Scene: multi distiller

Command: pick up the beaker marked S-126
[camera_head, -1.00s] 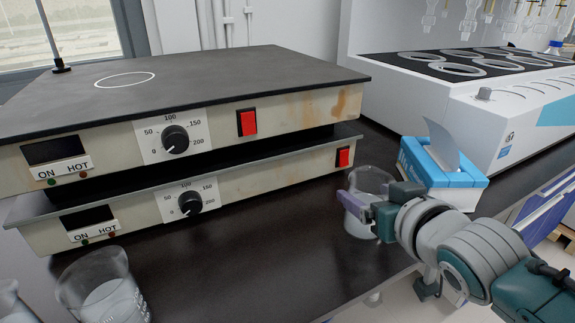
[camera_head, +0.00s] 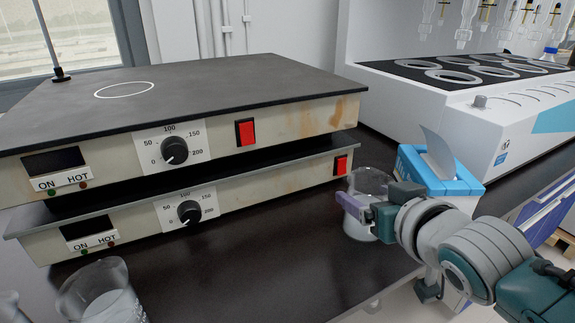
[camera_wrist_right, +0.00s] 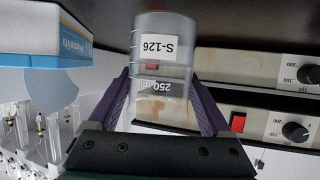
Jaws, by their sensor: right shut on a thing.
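The beaker marked S-126 (camera_wrist_right: 163,75) is clear glass with a white label and a 250 ml mark. It appears upside down in the right wrist view, between the two purple fingers of my right gripper (camera_wrist_right: 160,100). In the head view the beaker (camera_head: 362,226) stands upright on or just above the black bench, beside the tissue box. My right gripper (camera_head: 360,208) is shut on its side, and the hand hides part of it. I cannot tell whether its base touches the bench. My left gripper is not in view.
Two stacked hot plates (camera_head: 180,100) fill the left and middle. A blue tissue box (camera_head: 440,180) stands right behind the beaker. Another beaker (camera_head: 100,292) is at the lower left. A white multi-place distiller (camera_head: 465,105) is at the back right. Bare bench (camera_head: 250,265) lies in front of the hot plates.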

